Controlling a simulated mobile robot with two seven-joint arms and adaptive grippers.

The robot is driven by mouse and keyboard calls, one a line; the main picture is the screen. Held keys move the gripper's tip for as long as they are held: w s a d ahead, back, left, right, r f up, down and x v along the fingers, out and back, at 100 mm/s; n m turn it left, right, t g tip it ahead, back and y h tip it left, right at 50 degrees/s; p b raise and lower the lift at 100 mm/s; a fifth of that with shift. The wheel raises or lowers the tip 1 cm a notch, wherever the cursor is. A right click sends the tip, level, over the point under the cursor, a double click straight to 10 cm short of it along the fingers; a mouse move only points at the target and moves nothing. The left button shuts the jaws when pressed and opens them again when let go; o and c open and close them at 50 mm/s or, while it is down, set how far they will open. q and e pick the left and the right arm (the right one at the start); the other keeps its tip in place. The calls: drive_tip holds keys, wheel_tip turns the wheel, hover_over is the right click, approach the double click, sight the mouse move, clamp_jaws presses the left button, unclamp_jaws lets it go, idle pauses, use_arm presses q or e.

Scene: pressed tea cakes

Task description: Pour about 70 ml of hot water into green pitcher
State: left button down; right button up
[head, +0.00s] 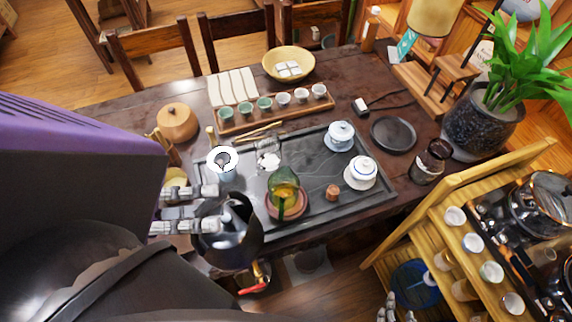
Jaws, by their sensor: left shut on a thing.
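The green glass pitcher (284,180) stands on a round brown coaster (299,212) on the dark tea tray and has amber-looking liquid inside. My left gripper (214,207) is shut on the dark shiny kettle (228,246) at the front left of the tray. The kettle is left of and nearer than the pitcher, with a gap between them. The gripper hides part of the kettle's handle, and I cannot tell whether water is flowing. My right gripper (392,311) only partly shows at the bottom edge, low beside the shelf, and its opening is unclear.
A wooden rack (275,116) of several small cups lies behind. A wooden shelf (450,205) stands at right.

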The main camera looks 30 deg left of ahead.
use_arm(q)
drive_tip(key=shift+d+r+n+t+y, duration=0.15)
drive_tip(key=shift+d+n+t+y, duration=0.25)
drive_tip(key=shift+d+t, duration=0.15)
drive_tip(key=shift+d+t+y, duration=0.25)
drive_tip(key=shift+d+y, duration=0.05)
drive_tip(key=shift+y, duration=0.1)
drive_tip(key=shift+d+r+n+t, duration=0.1)
drive_tip(key=shift+d+n+t, duration=0.05)
drive_tip(key=shift+n+t, duration=0.2)
drive_tip(key=shift+w+d+y, duration=0.1)
drive_tip(key=shift+w+y, duration=0.1)
drive_tip(key=shift+y, duration=0.2)
use_arm(e)
drive_tip(key=shift+w+r, duration=0.15)
drive_tip(key=shift+w, duration=0.5)
